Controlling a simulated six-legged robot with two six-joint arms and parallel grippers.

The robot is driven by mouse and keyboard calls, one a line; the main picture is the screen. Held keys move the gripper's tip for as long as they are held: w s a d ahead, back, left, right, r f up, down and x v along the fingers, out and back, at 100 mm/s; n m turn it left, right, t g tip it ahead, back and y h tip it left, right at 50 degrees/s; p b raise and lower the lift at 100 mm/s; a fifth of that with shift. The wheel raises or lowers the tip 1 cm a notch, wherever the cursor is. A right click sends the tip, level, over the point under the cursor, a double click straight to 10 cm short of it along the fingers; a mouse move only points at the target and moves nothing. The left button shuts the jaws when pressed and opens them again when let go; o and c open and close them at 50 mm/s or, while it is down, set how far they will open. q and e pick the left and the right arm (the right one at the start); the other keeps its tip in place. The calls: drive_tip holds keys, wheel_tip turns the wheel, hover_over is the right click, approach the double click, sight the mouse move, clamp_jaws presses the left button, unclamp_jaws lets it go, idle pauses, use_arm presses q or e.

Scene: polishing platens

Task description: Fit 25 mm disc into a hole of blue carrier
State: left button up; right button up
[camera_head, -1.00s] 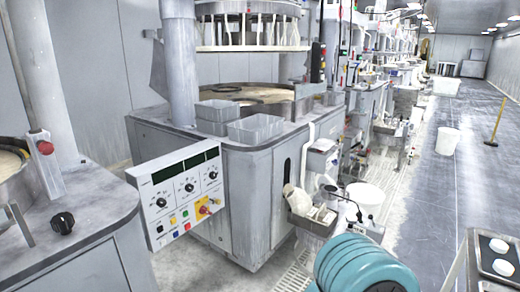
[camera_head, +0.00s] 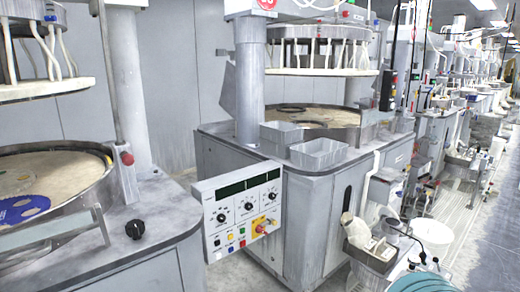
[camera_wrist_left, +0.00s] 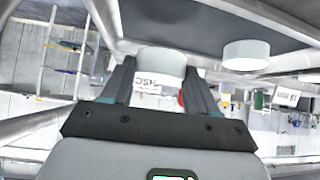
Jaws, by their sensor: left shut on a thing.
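The blue carrier (camera_head: 22,208) lies on the pale round platen (camera_head: 75,172) at the left of the head view, cut off by the picture edge. It has a hole with a pale surface showing through. In the left wrist view my left gripper (camera_wrist_left: 160,72) is shut on a short white disc (camera_wrist_left: 160,62) with dark printed marks that I cannot read surely. Its size cannot be told. Another white disc (camera_wrist_left: 245,54) is beside it, apart from the fingers, against a dark grey surface. Neither gripper shows in the head view. My right gripper is not in view.
A grey metal bar (camera_head: 50,236) and a black knob (camera_head: 135,229) stand at the near platen's edge. A control panel (camera_head: 238,212) juts out between the machines. Grey bins (camera_head: 318,153) sit on the second machine.

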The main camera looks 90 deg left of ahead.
use_arm(q)
drive_tip(key=shift+r+p, duration=1.5)
drive_tip(key=shift+r, duration=0.2)
